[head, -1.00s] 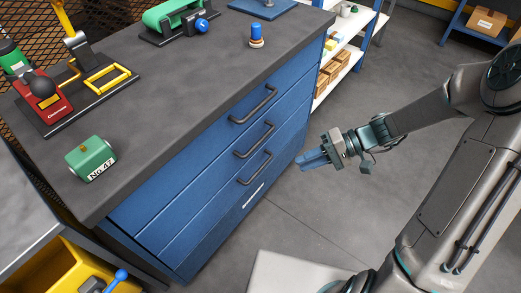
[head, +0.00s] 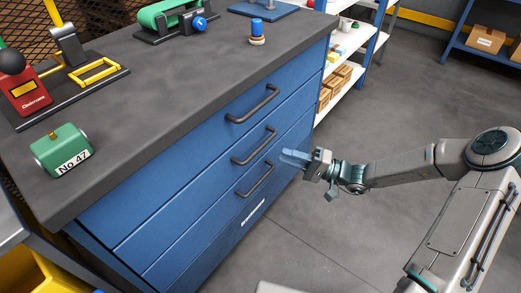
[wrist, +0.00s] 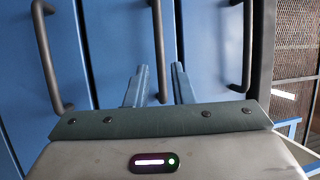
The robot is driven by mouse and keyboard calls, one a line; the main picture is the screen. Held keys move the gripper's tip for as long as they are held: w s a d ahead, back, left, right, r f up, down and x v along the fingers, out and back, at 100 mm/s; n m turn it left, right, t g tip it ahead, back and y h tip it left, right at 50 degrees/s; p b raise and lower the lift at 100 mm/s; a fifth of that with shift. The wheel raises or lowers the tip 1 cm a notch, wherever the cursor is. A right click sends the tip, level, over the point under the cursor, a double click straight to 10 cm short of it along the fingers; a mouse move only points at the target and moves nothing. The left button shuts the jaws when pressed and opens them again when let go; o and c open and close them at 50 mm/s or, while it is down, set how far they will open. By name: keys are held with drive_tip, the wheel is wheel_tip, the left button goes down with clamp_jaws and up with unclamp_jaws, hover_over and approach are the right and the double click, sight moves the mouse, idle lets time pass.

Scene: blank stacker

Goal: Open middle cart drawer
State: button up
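The blue cart has a stack of drawers with dark bar handles, all shut. The middle drawer handle (head: 255,147) lies between the top handle (head: 253,104) and the bottom handle (head: 256,180). My gripper (head: 285,156) is in front of the drawer fronts, near the right end of the middle and bottom handles. In the wrist view my gripper (wrist: 160,67) is open with its two blue fingers apart. The middle handle (wrist: 157,30) lines up with the gap between them. I cannot tell whether the fingertips reach around it; no contact shows.
The cart top (head: 185,85) carries a green block marked No 47 (head: 63,150), a red device (head: 25,91) and a blue-topped object (head: 257,31). A shelf with boxes (head: 337,83) stands behind the cart. The grey floor (head: 400,100) right of it is clear.

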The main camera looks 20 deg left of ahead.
sight(260, 147)
drive_tip(key=a, duration=0.3)
drive_tip(key=a+r+b, duration=0.1)
drive_tip(key=a, duration=0.5)
drive_tip(key=shift+r, duration=0.3)
drive_tip(key=shift+s, duration=0.1)
clamp_jaws()
